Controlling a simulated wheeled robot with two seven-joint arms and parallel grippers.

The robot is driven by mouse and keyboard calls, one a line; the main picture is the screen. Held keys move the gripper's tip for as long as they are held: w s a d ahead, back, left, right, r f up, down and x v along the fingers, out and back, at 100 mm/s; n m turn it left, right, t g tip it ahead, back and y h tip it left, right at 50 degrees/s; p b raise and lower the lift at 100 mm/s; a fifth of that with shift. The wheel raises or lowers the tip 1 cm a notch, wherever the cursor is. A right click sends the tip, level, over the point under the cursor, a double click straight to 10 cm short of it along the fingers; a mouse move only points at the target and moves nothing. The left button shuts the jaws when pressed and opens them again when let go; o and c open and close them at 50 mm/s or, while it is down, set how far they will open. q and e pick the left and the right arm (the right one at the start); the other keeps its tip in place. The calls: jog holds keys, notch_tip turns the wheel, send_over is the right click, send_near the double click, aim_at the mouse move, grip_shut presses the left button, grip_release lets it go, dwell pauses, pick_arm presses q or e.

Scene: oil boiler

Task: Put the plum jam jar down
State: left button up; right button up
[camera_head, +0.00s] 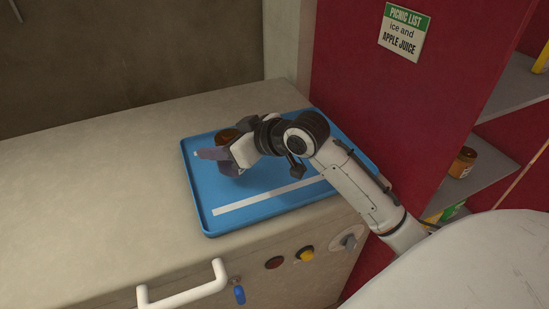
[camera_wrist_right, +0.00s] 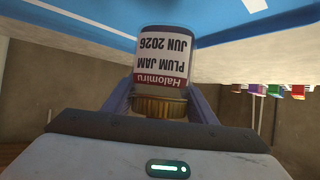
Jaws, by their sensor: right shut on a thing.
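The plum jam jar (camera_wrist_right: 164,68) has a white label and a gold lid, and appears upside down in the right wrist view. In the head view a brown part of it (camera_head: 227,136) shows behind my right gripper (camera_head: 222,156). My right gripper is shut on the jar near its lid, over the left part of the blue tray (camera_head: 262,212). The jar's base is close to the tray (camera_wrist_right: 70,18); I cannot tell whether it touches. My left gripper is not in view.
The tray lies on a beige counter (camera_head: 95,190) with a white handle (camera_head: 185,290) and knobs in front. A red panel (camera_head: 385,105) stands at the right. Beyond it, a shelf holds another brown jar (camera_head: 462,163). The tray's front part, with a white stripe, is clear.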

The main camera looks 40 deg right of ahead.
jog(key=d+r, duration=0.6)
jog(key=d, duration=0.6)
jog(key=f, duration=1)
jog(key=shift+w+a, duration=0.1)
jog(key=shift+w, duration=0.3)
jog(key=o, duration=1.4)
jog(key=shift+f, duration=0.1)
jog(key=shift+c, duration=0.2)
jog(key=v, duration=1.2)
jog(key=shift+b, duration=0.3)
jog(key=shift+s, duration=0.1)
jog(key=shift+c, duration=0.4)
